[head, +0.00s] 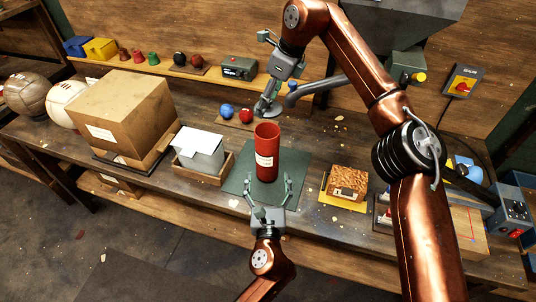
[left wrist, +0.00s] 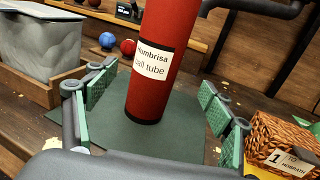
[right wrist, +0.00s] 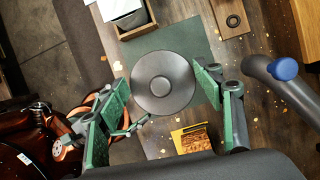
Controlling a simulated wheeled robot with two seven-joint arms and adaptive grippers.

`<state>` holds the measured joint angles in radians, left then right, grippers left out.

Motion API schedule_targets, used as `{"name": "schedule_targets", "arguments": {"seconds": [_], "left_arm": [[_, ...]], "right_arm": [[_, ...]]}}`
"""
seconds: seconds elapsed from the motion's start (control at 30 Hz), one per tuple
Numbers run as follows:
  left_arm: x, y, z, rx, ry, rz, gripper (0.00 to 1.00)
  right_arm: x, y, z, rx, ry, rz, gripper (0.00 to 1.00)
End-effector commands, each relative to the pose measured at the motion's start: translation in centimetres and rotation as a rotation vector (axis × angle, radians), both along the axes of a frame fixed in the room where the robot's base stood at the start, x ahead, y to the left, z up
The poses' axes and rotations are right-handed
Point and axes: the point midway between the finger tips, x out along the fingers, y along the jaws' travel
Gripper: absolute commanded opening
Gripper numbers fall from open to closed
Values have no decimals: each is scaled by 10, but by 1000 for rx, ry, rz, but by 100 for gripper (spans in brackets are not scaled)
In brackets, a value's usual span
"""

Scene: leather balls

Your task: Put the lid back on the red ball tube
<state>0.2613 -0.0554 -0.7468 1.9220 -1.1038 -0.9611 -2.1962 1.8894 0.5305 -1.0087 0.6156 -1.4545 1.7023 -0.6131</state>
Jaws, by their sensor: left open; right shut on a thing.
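The red ball tube (head: 267,152) stands upright on a dark green mat (head: 240,180), its top uncovered. In the left wrist view the tube (left wrist: 165,85) shows its white label. My left gripper (head: 267,188) is open in front of the tube; its fingers (left wrist: 160,100) stand to either side, apart from it. My right gripper (head: 270,97) is shut on the dark grey round lid (head: 266,109), holding it above and seemingly behind the tube's mouth. In the right wrist view the lid (right wrist: 163,82) lies between the fingers and hides the tube.
A blue ball (head: 227,110) and a red ball (head: 245,115) sit behind the tube. A grey box in a wooden tray (head: 203,172) is on the left, beside a large cardboard box (head: 135,110). A woven brown box (head: 348,182) is on the right.

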Motion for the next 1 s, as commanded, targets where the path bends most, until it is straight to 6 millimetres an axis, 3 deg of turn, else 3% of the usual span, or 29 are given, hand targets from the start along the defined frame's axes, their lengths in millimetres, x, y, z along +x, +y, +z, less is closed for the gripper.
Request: {"name": "schedule_targets", "arguments": {"seconds": [0.23,0.37,1.0], "left_arm": [[-6,3,3,-1,-5,4,75],[5,2,1,0,-3,3,75],[110,0,-3,0,3,-1,75]], "right_arm": [[-7,3,6,0,-8,6,49],[-3,2,3,1,-3,5,49],[2,0,-1,1,1,2,49]]}}
